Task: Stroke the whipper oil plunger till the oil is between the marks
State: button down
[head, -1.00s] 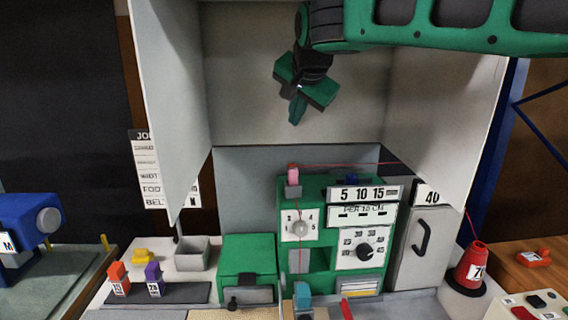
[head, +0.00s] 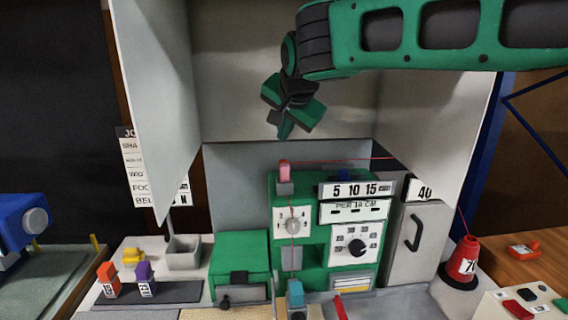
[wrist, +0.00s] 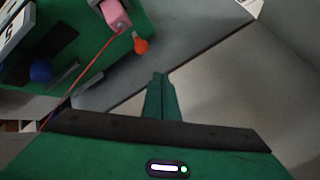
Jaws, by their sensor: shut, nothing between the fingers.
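The green whipper machine (head: 312,240) stands at the back of the bench with dials and number plates on its front. A pink block (head: 284,172) and a blue knob (head: 341,176) sit on its top; both also show in the wrist view, pink (wrist: 116,15) and blue (wrist: 40,71). An orange round knob (wrist: 141,46) shows beside the pink block in the wrist view. I cannot tell which part is the oil plunger, and no oil level or marks can be made out. My gripper (head: 284,132) is shut and empty, pointing down above the machine, apart from it.
A red thread (head: 340,161) runs from the pink block to the right. Grey panels (head: 158,110) flank the space on both sides. A green box (head: 240,257), a grey bin (head: 184,253) and a red cone (head: 464,266) stand around the machine.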

jog(key=shift+f, duration=1.75)
jog(key=shift+f, duration=0.2)
dwell(0.6)
jog(key=shift+s+f, duration=0.1)
jog(key=shift+f, duration=0.1)
jog(key=shift+f, duration=0.8)
dwell(1.1)
jog(key=shift+r, duration=1.25)
jog(key=shift+r, duration=2.5)
